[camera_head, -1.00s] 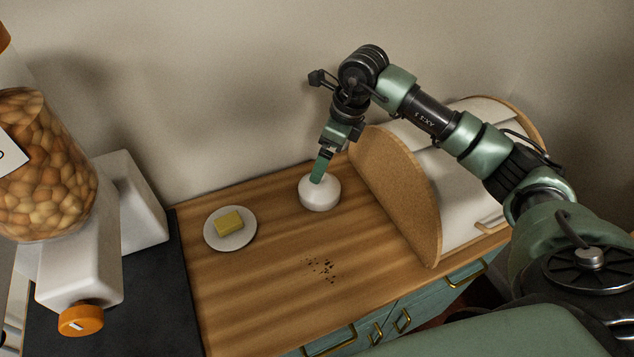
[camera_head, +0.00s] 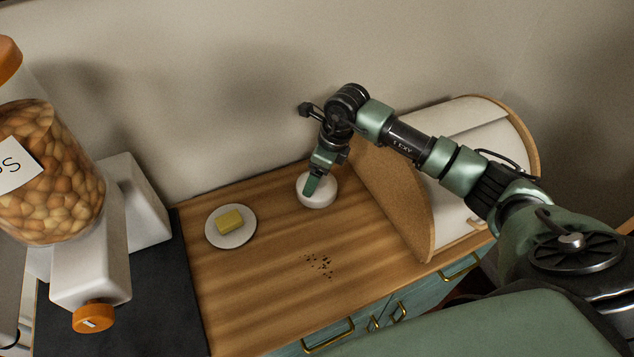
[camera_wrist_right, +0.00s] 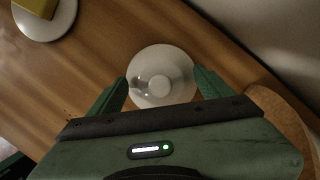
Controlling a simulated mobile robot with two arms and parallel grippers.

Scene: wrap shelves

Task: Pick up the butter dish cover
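The butter dish cover (camera_head: 322,198) is a round white lid standing on the wooden counter, left of the bread box. It also shows in the right wrist view (camera_wrist_right: 162,75), seen from above, with a round knob in its middle. My right gripper (camera_head: 310,190) is directly above the cover. In the right wrist view its two green fingers (camera_wrist_right: 160,88) are spread apart on either side of the cover's near part, with nothing visibly gripped. Whether the fingers touch the cover I cannot tell. A white plate (camera_head: 247,238) with yellow butter (camera_head: 230,222) stands to the left. My left gripper is not in view.
A bread box (camera_head: 398,205) with wooden sides stands close on the right. A dispenser with a jar of nuts (camera_head: 50,180) stands at the left on a dark surface. Dark crumbs (camera_head: 319,265) lie on the counter (camera_head: 265,295). The wall is behind.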

